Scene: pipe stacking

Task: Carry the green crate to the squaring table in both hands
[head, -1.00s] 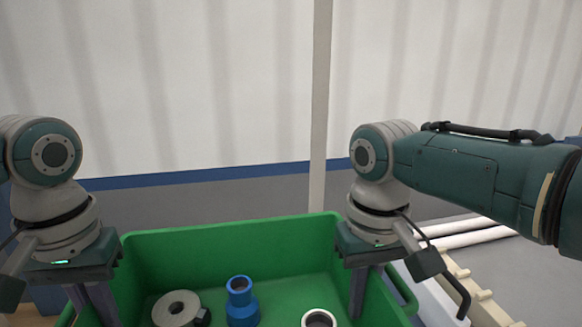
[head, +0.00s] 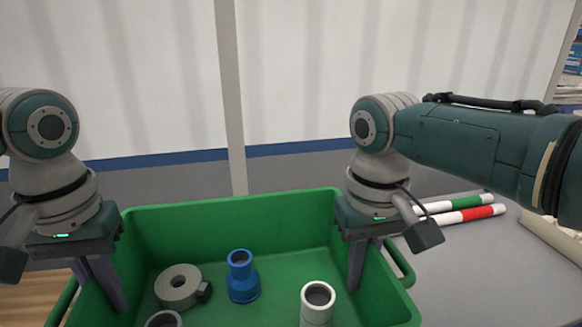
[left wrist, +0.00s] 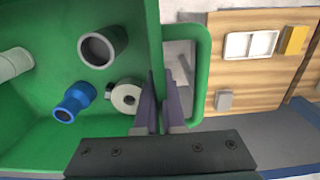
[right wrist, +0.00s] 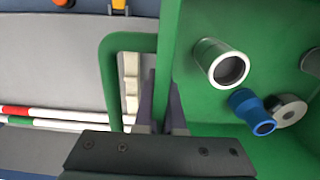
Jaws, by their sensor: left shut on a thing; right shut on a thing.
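The green crate (head: 230,210) is in front of me in the head view, upright, with its contents inside. My left gripper (left wrist: 160,100) is shut on the crate's wall at the left side, beside the looped handle. My right gripper (right wrist: 160,100) is shut on the opposite wall, also beside a loop handle. In the crate are a blue reducer (head: 242,277), a grey ring-shaped fitting (head: 178,287), a white pipe piece (head: 318,303) and a grey pipe piece (head: 164,319). I cannot tell which surface is the squaring table.
A grey surface (head: 480,270) lies to the right of the crate, with a green-banded tube (head: 460,203) and a red-banded tube (head: 465,216) on it. A pale rack (head: 556,236) is at far right. Wooden boards with a white tray (left wrist: 250,45) show beyond the left handle.

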